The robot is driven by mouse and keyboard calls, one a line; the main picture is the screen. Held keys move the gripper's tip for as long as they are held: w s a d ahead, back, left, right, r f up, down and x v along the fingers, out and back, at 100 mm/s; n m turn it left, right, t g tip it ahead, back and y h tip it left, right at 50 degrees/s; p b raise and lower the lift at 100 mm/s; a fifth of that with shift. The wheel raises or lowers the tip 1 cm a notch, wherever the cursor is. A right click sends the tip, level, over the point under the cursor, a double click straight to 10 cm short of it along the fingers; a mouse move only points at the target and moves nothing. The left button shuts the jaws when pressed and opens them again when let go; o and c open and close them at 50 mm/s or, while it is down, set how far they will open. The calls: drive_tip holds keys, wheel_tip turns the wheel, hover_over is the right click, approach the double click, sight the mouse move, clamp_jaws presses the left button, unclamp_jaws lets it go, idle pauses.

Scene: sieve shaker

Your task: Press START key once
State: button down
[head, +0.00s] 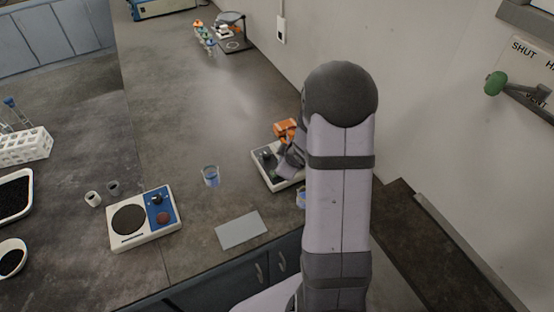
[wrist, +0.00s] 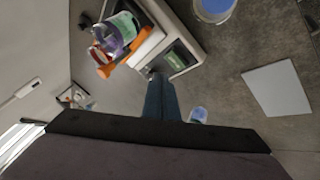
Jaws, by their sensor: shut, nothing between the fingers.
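The sieve shaker (head: 262,172) is a pale box with a dark top, partly hidden behind my arm in the head view. In the wrist view its pale casing (wrist: 150,45) carries orange clamp parts (wrist: 108,68) and a dark front panel with a green display (wrist: 178,57). My gripper (wrist: 156,76) is shut and empty, its fingertips at the lower edge of that panel. I cannot tell whether they touch it. The START key cannot be made out; the fingers may cover it. In the head view my gripper is mostly hidden by my arm.
A blue-rimmed beaker (head: 211,176) stands left of the shaker, and another (head: 301,198) is close by its front. A flat grey plate (head: 241,230) lies near the bench edge. A blue and white hotplate-like device (head: 144,219) is further left. The bench behind is mostly clear.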

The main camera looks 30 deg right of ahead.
drive_tip(key=shift+w+a+r+n+t+y+p, duration=0.1)
drive_tip(key=shift+w+r+n+t+y+p, duration=0.2)
drive_tip(key=shift+w+r+n+y+p, duration=0.5)
drive_tip(key=shift+s+d+r+n+t+y+p, duration=0.15)
drive_tip(key=shift+r+n+t+p, duration=0.25)
drive_tip(key=shift+p, duration=0.75)
drive_tip(key=shift+w+a+r+n+t+y+p, duration=0.2)
drive_tip(key=shift+w+r+n+y+p, duration=0.4)
drive_tip(key=shift+p, duration=0.4)
drive_tip(key=shift+s, duration=0.1)
drive_tip(key=shift+h, duration=0.25)
wheel_tip(320, 180, down, 9)
drive_tip(key=b, duration=0.8)
drive_tip(key=shift+r, duration=0.1)
drive_tip(key=shift+f+b, duration=0.35)
drive_tip(key=shift+f, duration=0.05)
